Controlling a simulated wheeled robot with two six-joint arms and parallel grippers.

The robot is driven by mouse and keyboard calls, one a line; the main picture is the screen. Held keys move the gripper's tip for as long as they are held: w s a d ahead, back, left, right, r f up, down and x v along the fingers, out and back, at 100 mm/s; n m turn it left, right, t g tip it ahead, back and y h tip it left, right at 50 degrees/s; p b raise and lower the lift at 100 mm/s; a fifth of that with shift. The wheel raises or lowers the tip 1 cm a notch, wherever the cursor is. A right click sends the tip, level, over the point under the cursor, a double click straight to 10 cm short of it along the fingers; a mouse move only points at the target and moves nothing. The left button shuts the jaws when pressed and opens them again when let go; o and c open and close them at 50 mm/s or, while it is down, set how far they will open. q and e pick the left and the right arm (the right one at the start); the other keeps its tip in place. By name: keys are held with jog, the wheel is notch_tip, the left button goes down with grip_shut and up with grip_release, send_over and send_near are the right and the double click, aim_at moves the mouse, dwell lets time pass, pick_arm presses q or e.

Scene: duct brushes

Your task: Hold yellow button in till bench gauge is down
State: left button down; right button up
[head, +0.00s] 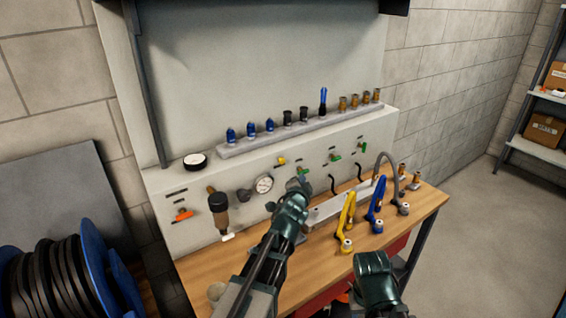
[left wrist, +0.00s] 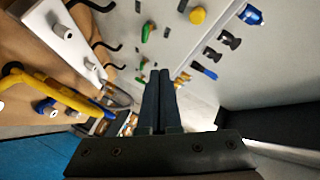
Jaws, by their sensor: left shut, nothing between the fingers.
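The yellow button (head: 281,160) is a small round knob on the grey panel at the back of the bench. It also shows at the top of the left wrist view (left wrist: 198,15). The white round bench gauge (head: 264,184) sits on the panel, lower and left of the button; its reading is too small to tell. My left gripper (head: 297,184) is shut and empty, in front of the panel, below and right of the button. In the left wrist view its fingers (left wrist: 160,73) are together, apart from the button. Part of my right arm shows at lower right; its fingers cannot be made out.
Green valve levers (head: 303,170) and black hooks line the panel. A rail (head: 240,150) of blue, black and brass fittings runs above. A second dial (head: 195,160) lies on the panel top. Yellow (head: 347,218) and blue (head: 376,200) tools stand on the wooden bench (head: 425,212).

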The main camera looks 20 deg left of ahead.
pick_arm(q)
jog(key=w+a, duration=0.5)
jog(key=a, duration=0.1)
jog(key=shift+a, duration=0.3)
jog(key=shift+w, duration=0.1)
dwell(1.9)
jog(key=shift+w+a, duration=0.2)
jog(key=shift+a, duration=0.1)
jog(key=shift+w+a, duration=0.35)
jog(key=shift+a, duration=0.1)
dwell(0.9)
dwell(1.7)
jog(key=shift+s+d, duration=0.6)
jog(key=shift+d, duration=0.15)
jog(key=shift+s+d, duration=0.8)
jog(key=shift+d, duration=0.2)
jog(key=shift+s+d, duration=0.75)
jog(key=shift+d, duration=0.25)
